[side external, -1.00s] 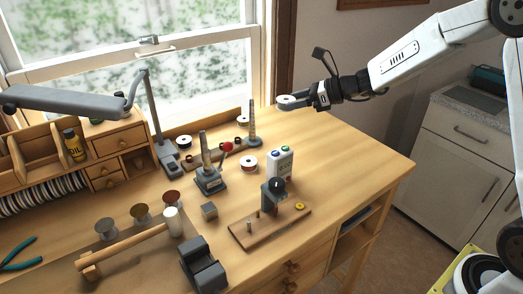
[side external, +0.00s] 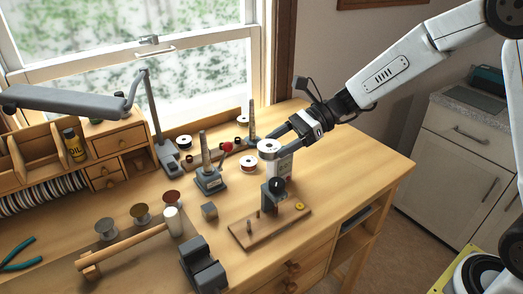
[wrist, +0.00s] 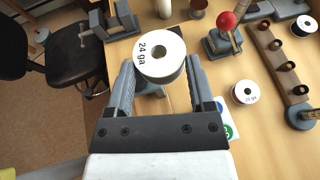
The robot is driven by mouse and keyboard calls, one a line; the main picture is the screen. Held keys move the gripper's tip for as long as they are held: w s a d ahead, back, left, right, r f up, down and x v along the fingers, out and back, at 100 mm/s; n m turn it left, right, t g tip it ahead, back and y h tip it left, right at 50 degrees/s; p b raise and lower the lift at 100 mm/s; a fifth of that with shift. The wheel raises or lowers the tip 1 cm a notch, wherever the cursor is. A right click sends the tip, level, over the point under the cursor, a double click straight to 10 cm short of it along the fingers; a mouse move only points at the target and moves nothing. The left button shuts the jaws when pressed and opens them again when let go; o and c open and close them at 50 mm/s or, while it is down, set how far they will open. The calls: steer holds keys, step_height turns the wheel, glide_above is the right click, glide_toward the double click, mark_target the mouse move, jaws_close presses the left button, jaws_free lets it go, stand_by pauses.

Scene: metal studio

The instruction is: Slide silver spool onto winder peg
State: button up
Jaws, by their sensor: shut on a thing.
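My gripper (side external: 282,146) is shut on a spool (side external: 270,145) with a white, holed top face. In the wrist view the spool (wrist: 161,52) sits between the fingertips, its label reading "24 ga"; its wire colour is hard to tell. The red knob (wrist: 226,20) also shows in the wrist view.
A wooden board (side external: 270,228) with a dark-knobbed post and small pegs lies below the gripper. A labelled spool (side external: 248,163) lies between the grey peg and my gripper. The table's right side is clear.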

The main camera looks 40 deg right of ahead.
steer(key=s+a+f+n+g+h, duration=0.3)
steer(key=s+a+n+g+h, duration=0.35)
steer(key=n+h, duration=0.5)
steer(key=s+a+f+n+g+h, duration=0.3)
steer(key=s+n+g+h, duration=0.55)
steer(key=n, duration=0.65)
steer(key=w+a+n+t+h, duration=0.1)
steer(key=w+n+t+h, duration=0.1)
steer(key=n+t, duration=0.3)
steer(key=w+a+f+n+t+h, duration=0.1)
steer(key=w+n+t+h, duration=0.1)
steer(key=w+n+t, duration=0.2)
steer(key=w+a+f+n+t+h, duration=0.1)
steer(key=w+n+t, duration=0.2)
steer(key=n+t, duration=0.5)
steer(key=shift+a+t+h, duration=0.1)
steer(key=shift+t+h, duration=0.3)
steer(key=shift+t, duration=0.1)
steer(key=shift+w+a+f+n+t+y, duration=0.25)
steer(key=shift+w+a+n+t+y, duration=0.1)
steer(key=shift+w+n+t, duration=0.15)
steer(key=shift+f, duration=0.2)
steer(key=shift+f, duration=0.55)
